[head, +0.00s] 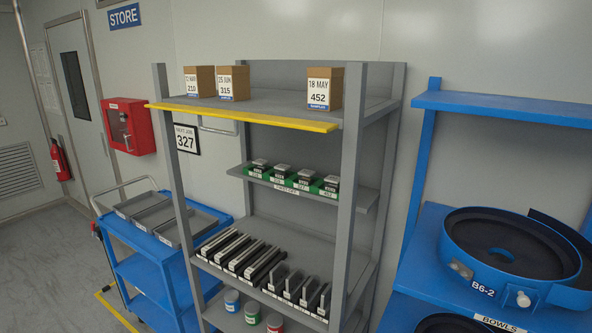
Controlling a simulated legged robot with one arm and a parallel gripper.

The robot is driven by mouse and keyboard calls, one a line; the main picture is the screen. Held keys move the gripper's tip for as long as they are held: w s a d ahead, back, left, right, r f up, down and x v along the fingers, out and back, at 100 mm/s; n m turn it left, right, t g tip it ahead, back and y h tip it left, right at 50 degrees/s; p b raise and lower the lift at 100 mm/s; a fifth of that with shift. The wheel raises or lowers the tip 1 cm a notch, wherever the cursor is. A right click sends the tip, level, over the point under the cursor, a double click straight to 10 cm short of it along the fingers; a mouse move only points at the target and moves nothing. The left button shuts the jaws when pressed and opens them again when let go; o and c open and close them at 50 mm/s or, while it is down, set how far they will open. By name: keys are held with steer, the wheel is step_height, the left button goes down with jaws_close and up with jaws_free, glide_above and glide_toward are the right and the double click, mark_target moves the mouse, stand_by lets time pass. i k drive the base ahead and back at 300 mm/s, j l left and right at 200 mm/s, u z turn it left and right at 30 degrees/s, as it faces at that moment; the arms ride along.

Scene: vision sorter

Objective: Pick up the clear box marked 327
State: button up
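No clear box marked 327 can be made out for certain. A row of several small green-fronted units with pale tops stands on the grey rack's middle shelf. Their labels are tiny; the third unit from the left (304,181) seems to read 327, and the rightmost unit (327,187) seems to read 452. A wall sign (186,139) left of the rack reads 327. Three brown boxes on the top shelf are marked 210 (199,82), 315 (233,83) and 452 (323,88). My gripper is not in view.
The grey rack's upright (349,170) stands close to the units' right end. Dark slotted parts (240,255) fill a lower shelf, with small tins (252,313) below. A blue trolley (150,245) stands left, a blue bowl stand (455,240) right. Floor at far left is clear.

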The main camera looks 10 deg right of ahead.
mark_target(306, 176)
steer(key=i+j+z, duration=0.1)
steer(key=i+j, duration=0.35)
steer(key=j, duration=0.2)
steer(key=i+j+z, duration=0.25)
steer(key=i+j, duration=0.15)
steer(key=j, duration=0.25)
steer(key=i+j, duration=0.2)
steer(key=j, duration=0.2)
steer(key=i+j+z, duration=0.15)
steer(key=j, duration=0.2)
steer(key=i, duration=0.05)
